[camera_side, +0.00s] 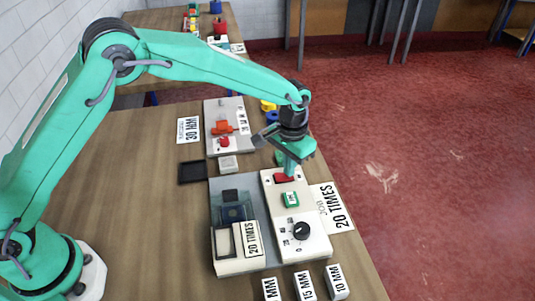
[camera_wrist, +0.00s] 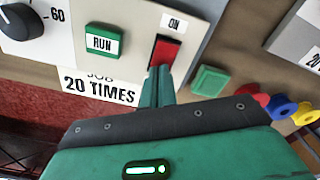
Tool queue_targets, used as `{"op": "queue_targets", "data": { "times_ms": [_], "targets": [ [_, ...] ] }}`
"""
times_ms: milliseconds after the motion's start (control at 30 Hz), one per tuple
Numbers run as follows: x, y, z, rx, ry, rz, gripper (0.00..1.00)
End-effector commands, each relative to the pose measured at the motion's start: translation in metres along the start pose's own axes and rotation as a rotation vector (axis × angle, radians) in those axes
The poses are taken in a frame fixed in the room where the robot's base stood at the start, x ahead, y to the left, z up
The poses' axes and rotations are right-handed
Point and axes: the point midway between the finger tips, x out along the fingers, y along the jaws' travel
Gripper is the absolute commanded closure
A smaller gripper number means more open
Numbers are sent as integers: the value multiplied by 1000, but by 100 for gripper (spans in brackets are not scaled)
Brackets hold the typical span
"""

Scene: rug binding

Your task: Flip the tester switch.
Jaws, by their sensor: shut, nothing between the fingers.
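The tester is a pale box (camera_side: 315,245) with a black dial (camera_side: 301,231), a green RUN button (camera_side: 291,199) and a red switch (camera_side: 281,179) at its far end. My gripper (camera_side: 290,171) points down at the switch, fingers shut and empty. In the wrist view its fingertips (camera_wrist: 157,72) are at the switch's lower edge and hide part of it. I cannot tell whether they touch it or which way the switch is set.
A grey tray (camera_side: 217,203) with a dark part and a 20 TIMES block (camera_side: 252,238) adjoins the tester. A 20 TIMES job card (camera_side: 334,207) lies to its right. Labelled blocks (camera_side: 304,286) stand in front. Another panel (camera_side: 232,113) and coloured spools (camera_side: 268,105) are behind.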

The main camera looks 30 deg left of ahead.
Motion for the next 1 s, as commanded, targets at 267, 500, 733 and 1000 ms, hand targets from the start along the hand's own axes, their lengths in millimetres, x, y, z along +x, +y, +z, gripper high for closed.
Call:
{"op": "queue_targets", "data": {
  "times_ms": [267, 500, 733, 1000],
  "targets": [
    [-16, 0, -1, 0, 3, 0, 100],
    [-30, 0, -1, 0, 4, 1, 100],
    [-43, 0, -1, 0, 4, 1, 100],
    [-58, 0, -1, 0, 4, 1, 100]
  ]
}}
